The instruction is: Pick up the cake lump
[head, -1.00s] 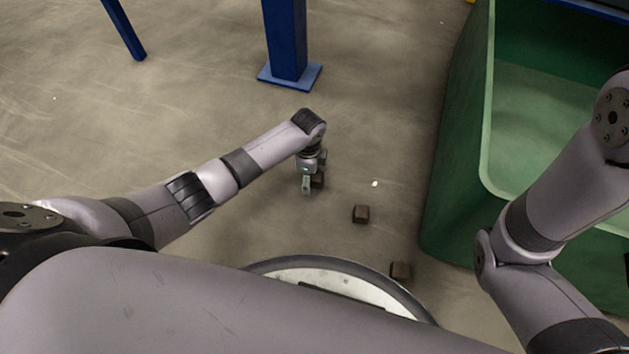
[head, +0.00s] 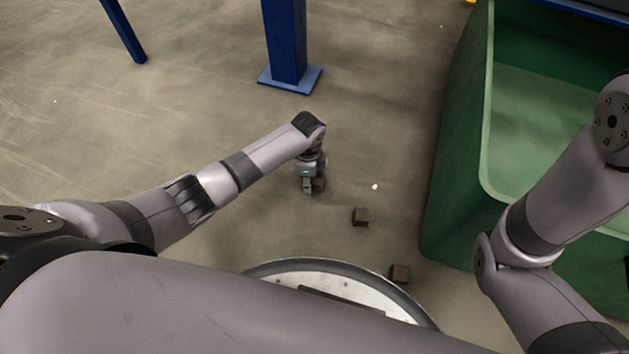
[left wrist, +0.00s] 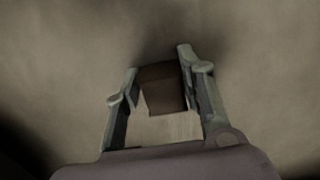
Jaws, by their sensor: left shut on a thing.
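My left gripper (head: 313,186) points down near the floor, left of the green bin. In the left wrist view its two fingers (left wrist: 160,85) are shut on a dark brown cake lump (left wrist: 163,88), which sits between the fingertips. In the head view this lump (head: 320,185) shows only in part behind the gripper. A second brown lump (head: 361,217) lies on the floor to the right of the gripper. A third lump (head: 400,274) lies nearer to me beside my round base. My right gripper is out of view; only its arm shows at the right.
A large green bin (head: 455,190) stands at the right, open at the top. A blue post (head: 285,45) with a foot plate stands behind the gripper, and another blue leg (head: 124,30) is farther left. A small white bit (head: 375,187) lies on the floor. The floor at left is clear.

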